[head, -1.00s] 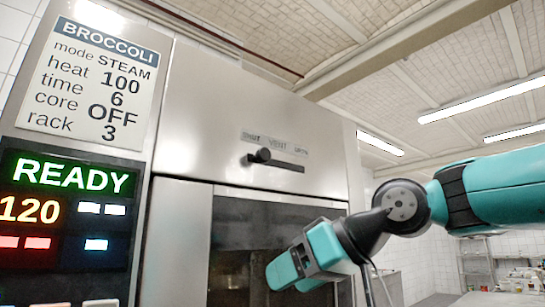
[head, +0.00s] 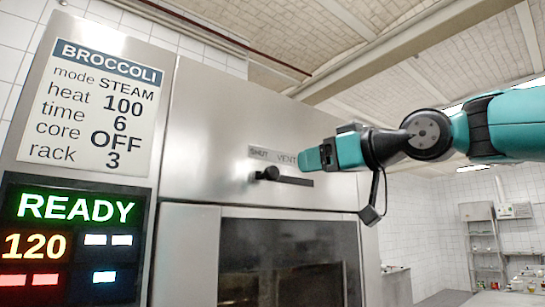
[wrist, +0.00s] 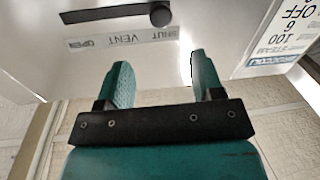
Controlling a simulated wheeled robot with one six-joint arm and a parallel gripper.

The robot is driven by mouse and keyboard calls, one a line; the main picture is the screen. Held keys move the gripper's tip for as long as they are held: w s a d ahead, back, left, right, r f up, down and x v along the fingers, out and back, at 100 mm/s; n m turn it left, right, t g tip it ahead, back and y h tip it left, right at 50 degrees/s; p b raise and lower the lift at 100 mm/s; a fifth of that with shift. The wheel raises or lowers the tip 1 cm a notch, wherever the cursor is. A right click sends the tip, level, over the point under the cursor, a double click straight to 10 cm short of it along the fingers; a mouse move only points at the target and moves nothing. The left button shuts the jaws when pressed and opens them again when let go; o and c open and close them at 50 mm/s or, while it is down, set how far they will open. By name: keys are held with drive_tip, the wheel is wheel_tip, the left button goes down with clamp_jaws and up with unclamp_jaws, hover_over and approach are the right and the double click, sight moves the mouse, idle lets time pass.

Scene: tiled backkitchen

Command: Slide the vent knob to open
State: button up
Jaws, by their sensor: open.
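The vent knob (head: 268,173) is a small black round knob at the left, SHUT end of a dark horizontal slot (head: 298,181) on the steel oven front. It also shows at the top of the wrist view (wrist: 160,15), where the picture is inverted. The label (head: 262,153) above the slot reads SHUT and VENT; its OPEN end is hidden behind my gripper in the head view but readable in the wrist view (wrist: 85,43). My teal gripper (head: 308,160) is open and empty, just right of the knob in the head view. In the wrist view its fingers (wrist: 162,78) are apart, short of the knob.
The oven door with a dark window (head: 280,255) lies below the slot. A display (head: 75,235) reading READY and 120, and a BROCCOLI settings card (head: 95,108), are at the left. Shelves (head: 485,245) stand far right. The panel around the knob is clear.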

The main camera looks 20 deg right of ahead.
sight(275, 173)
drive_tip(key=p+x, duration=0.6)
drive_tip(key=x, duration=0.5)
drive_tip(key=shift+s+a, duration=0.1)
drive_tip(key=shift+w+a+f+p, duration=0.1)
drive_tip(key=shift+w+p, duration=0.05)
drive_tip(key=shift+w, duration=0.2)
drive_tip(key=shift+w+a+f+p, duration=0.1)
drive_tip(key=shift+w+a+p, duration=0.05)
drive_tip(key=shift+w, duration=0.15)
